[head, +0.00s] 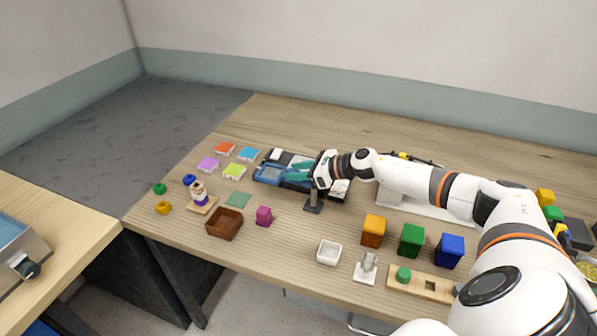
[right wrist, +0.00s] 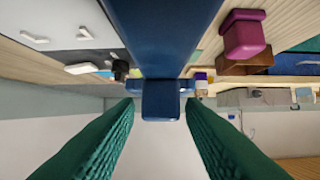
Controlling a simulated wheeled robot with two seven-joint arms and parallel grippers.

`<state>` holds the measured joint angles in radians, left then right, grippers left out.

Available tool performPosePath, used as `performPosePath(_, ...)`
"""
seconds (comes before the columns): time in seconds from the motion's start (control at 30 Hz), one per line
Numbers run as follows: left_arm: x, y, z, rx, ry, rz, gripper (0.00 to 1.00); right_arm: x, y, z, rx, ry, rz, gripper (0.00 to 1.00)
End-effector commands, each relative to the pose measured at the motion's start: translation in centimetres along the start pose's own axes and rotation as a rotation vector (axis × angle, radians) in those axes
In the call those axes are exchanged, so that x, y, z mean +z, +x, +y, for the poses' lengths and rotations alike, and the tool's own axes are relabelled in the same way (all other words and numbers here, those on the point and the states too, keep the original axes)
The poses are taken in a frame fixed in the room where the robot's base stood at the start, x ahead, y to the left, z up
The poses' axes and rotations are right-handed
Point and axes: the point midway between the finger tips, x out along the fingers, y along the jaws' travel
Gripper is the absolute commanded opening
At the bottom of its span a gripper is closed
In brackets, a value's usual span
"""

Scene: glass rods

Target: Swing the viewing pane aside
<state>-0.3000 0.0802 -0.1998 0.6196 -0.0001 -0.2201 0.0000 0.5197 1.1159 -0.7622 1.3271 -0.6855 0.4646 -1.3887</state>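The viewing pane appears to be the blue-framed piece (head: 268,174) on a dark base near the middle of the table. My right gripper (head: 292,171) is low over that base, its teal fingers pointing left toward the blue frame. In the right wrist view the two fingers are apart, and a blue bar with a small block-like knob (right wrist: 161,102) lies ahead, between the fingertips. A gap shows on each side of the knob, so I see no grip. My gripper and wrist hide part of the dark base. My left gripper is not in view.
A brown tray (head: 224,224), a magenta block (head: 264,216) and a white dish (head: 329,252) stand in front. Orange (head: 373,231), green (head: 411,240) and blue (head: 449,250) blocks stand at the right. Several coloured tiles lie behind at the left.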

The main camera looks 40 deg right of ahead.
Motion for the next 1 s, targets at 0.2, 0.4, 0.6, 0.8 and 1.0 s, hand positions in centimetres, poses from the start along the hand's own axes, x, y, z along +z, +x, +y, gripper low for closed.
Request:
performPosePath(0.2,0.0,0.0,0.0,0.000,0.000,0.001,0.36,0.1,0.0,0.0,0.000,0.000,-0.001,0.42)
performPosePath(0.4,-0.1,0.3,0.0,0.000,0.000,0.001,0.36,0.2,-0.6,0.1,0.001,0.000,-0.002,0.42)
performPosePath(0.6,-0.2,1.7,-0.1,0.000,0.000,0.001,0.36,0.7,-3.9,0.1,0.002,-0.001,-0.008,0.42)
performPosePath(0.8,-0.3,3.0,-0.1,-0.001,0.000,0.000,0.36,0.7,-7.5,0.1,0.002,0.002,-0.008,0.42)
performPosePath(1.0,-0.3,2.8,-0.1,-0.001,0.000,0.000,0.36,0.2,-10.0,-0.1,-0.003,0.004,-0.010,0.42)
